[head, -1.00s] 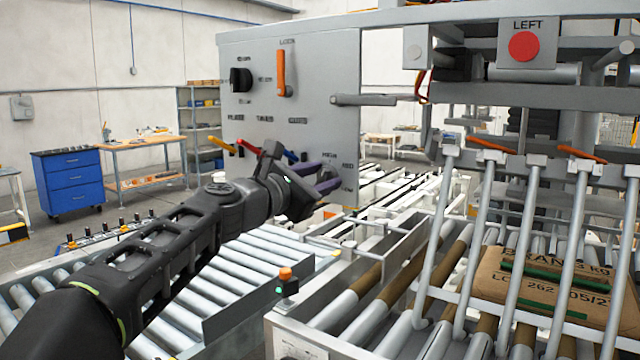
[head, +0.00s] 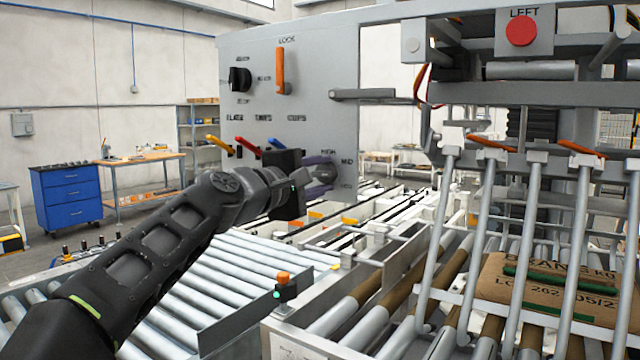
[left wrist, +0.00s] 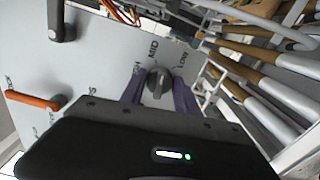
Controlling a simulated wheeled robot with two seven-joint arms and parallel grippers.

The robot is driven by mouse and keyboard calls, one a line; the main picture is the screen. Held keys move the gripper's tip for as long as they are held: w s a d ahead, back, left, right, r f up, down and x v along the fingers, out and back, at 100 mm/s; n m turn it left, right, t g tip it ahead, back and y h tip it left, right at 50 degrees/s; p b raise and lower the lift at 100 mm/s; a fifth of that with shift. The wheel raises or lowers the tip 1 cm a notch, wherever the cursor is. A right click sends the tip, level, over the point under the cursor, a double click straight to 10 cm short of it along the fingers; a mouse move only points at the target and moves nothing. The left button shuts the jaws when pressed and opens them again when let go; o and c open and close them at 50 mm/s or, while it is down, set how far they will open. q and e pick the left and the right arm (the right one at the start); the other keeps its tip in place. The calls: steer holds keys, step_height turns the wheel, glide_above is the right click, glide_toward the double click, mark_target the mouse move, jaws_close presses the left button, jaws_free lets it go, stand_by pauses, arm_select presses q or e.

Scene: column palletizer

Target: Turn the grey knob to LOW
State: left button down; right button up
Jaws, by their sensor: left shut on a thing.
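The grey knob (head: 327,173) is on the lower right of the grey panel, with HIGH, MID and LOW labels around it. It also shows in the left wrist view (left wrist: 157,82), between two purple fingers, its ridge pointing roughly towards the MID label (left wrist: 153,48). The LOW label (left wrist: 183,60) is to the right of that. My left gripper (head: 319,175) is shut on the knob; it also shows in the left wrist view (left wrist: 158,92). The fingers cover part of the knob in the head view. My right gripper is not in view.
The panel (head: 300,115) also carries a black knob (head: 240,79), an orange LOCK handle (head: 281,71) and yellow, red and blue levers left of my gripper. A red button (head: 521,31) is at upper right. Roller conveyors lie below; a brown sack (head: 545,285) rests at right.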

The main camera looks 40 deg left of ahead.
arm_select(q)
steer(key=m, duration=0.1)
steer(key=m+b, duration=0.1)
steer(key=m, duration=0.1)
steer(key=m+b, duration=0.1)
steer(key=shift+f, duration=0.25)
steer(key=shift+m+b, duration=0.9)
steer(key=shift+m, duration=0.7)
steer(key=c, duration=0.9)
jaws_free()
steer(key=shift+r, duration=0.1)
steer(key=shift+s, duration=0.1)
steer(key=s+b, duration=0.1)
steer(key=s, duration=0.6)
steer(key=shift+s+d+b, duration=0.1)
steer(key=shift+s+b, duration=0.2)
